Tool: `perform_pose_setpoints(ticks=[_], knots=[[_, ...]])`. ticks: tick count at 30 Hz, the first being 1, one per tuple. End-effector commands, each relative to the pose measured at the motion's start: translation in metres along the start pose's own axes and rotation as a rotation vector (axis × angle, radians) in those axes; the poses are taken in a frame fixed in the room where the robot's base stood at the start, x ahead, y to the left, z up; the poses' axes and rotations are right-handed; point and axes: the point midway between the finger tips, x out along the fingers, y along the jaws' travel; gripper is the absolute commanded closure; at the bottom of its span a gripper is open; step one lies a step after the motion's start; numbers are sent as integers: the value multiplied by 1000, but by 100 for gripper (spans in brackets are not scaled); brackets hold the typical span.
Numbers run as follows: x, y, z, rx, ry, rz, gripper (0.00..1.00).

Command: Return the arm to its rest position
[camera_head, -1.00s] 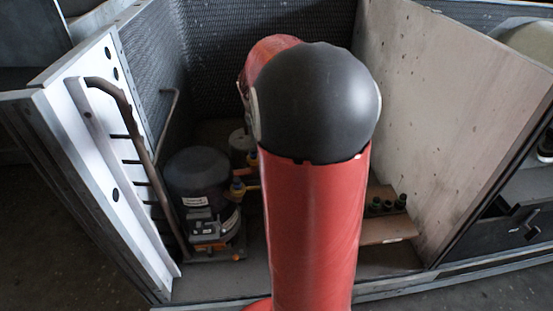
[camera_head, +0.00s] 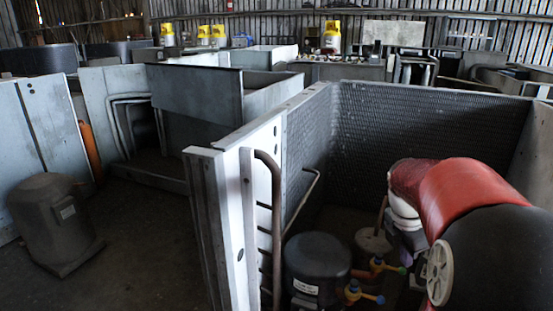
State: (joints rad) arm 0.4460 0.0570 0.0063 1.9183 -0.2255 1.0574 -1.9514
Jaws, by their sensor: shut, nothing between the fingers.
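My red and black arm (camera_head: 470,200) reaches into the open metal housing (camera_head: 250,135) from the lower right of the head view. A white part of my arm (camera_head: 402,212) shows beyond the red link. My gripper itself is not visible; the arm's own links may hide it. The arm is bent and not seen in full.
A black compressor (camera_head: 318,262) stands inside the housing, beside pipes and coloured valve handles (camera_head: 368,292). The housing's pale side panel (camera_head: 235,215) rises to their left. A dark motor-like unit (camera_head: 52,222) stands on the floor at left. Bare floor (camera_head: 140,245) lies between.

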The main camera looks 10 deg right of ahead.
Motion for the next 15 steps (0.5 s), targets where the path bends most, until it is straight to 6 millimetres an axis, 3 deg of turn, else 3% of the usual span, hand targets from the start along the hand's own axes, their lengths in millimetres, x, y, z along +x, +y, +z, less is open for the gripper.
perform_pose_setpoints(ticks=[5, 9, 15], knots=[[-30, -13, -42, 252, 16, 88, 100], [-57, -37, -91, 588, 85, 181, 100], [-76, -81, -153, 1075, 264, 255, 100]])
